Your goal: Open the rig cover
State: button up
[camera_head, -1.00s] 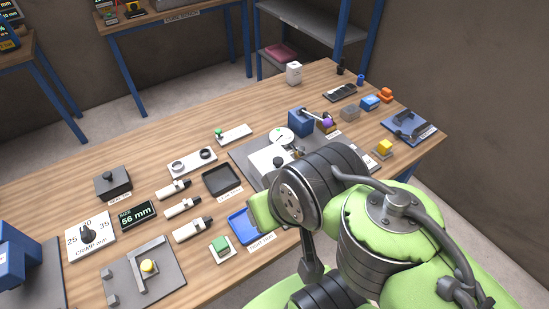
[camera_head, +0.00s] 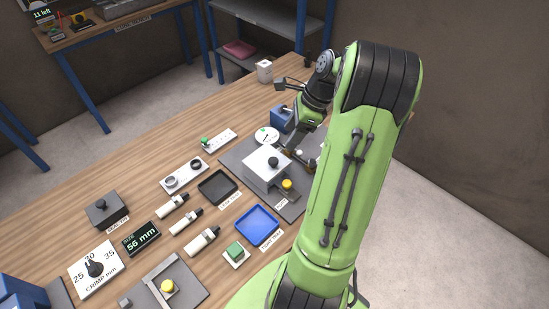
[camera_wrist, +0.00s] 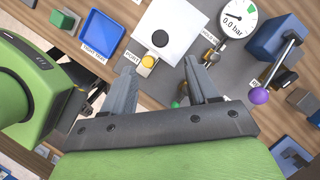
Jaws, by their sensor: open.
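The rig cover (camera_head: 262,173) is a white box lid with a black knob on top. It sits closed on a grey base plate (camera_head: 238,153) in the head view. In the wrist view the white cover (camera_wrist: 182,27) is at the top middle, with its black knob (camera_wrist: 159,38). My gripper (camera_wrist: 163,66) is open and empty, its two fingers pointing toward the cover's near edge. In the head view my gripper (camera_head: 298,157) is just right of the cover, partly hidden by my arm. A yellow button (camera_wrist: 148,61) lies between the fingertips in the wrist view.
A pressure gauge (camera_wrist: 238,17) and a blue box with a purple-ended lever (camera_wrist: 258,96) stand to the right in the wrist view. A blue tray (camera_head: 257,226) and a black tray (camera_head: 217,187) lie near the plate.

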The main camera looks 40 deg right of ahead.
aim_at(274, 160)
jog(key=b+x, duration=0.2)
jog(key=x, duration=0.9)
jog(key=shift+f, duration=0.1)
grip_shut()
